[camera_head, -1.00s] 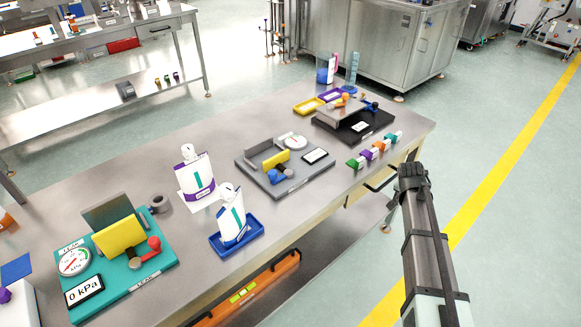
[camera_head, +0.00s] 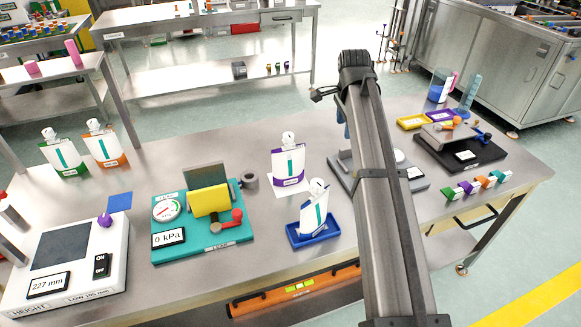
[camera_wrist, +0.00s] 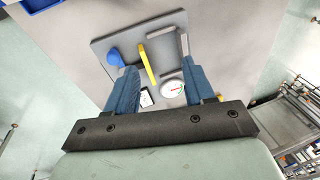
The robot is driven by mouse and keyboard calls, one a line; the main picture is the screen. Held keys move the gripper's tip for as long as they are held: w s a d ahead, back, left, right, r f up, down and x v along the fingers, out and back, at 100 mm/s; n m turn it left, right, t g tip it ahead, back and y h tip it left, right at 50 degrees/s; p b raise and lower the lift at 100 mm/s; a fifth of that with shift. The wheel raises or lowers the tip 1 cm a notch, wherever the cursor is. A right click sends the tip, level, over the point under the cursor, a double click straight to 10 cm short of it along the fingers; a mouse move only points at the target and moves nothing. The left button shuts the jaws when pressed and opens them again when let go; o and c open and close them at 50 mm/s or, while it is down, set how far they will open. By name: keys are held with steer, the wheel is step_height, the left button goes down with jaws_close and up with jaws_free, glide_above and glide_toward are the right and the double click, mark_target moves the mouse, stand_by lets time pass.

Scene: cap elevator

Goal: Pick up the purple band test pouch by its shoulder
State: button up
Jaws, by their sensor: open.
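The purple band pouch (camera_head: 288,166) is a white pouch with a purple band low down, a teal stripe and a white cap. It stands upright on a white sheet near the middle of the table in the head view. My gripper (camera_wrist: 153,68) shows in the wrist view with its two blue fingers apart and nothing between them. It points down over the grey station with a yellow block (camera_wrist: 147,63). In the head view my arm hides most of the gripper, which is to the right of the pouch. The pouch is not visible in the wrist view.
A blue band pouch (camera_head: 314,214) stands in a blue tray (camera_head: 299,238) just in front. The teal leak station (camera_head: 165,246) and a small grey ring (camera_head: 250,181) are to the left. Green band (camera_head: 66,156) and orange band (camera_head: 106,146) pouches stand farther left.

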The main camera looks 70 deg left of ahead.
steer(key=s+a+r+g, duration=0.1)
steer(key=s+r, duration=0.1)
steer(key=s, duration=0.4)
steer(key=s+a+r, duration=0.2)
steer(key=s, duration=0.3)
glide_above(298, 146)
steer(key=d, duration=0.1)
steer(key=d+x, duration=0.2)
steer(key=x, duration=0.6)
steer(key=shift+h, duration=0.3)
steer(key=shift+s+a+f, duration=0.1)
steer(key=shift+a+f, duration=0.1)
steer(key=shift+f, duration=0.7)
steer(key=shift+w+a+f, duration=0.1)
steer(key=shift+a+f, duration=0.15)
steer(key=shift+f, duration=0.65)
steer(key=shift+s+a+f, duration=0.1)
steer(key=shift+a+f, duration=0.1)
steer(key=shift+f, duration=0.7)
steer(key=shift+c, duration=0.2)
jaws_close()
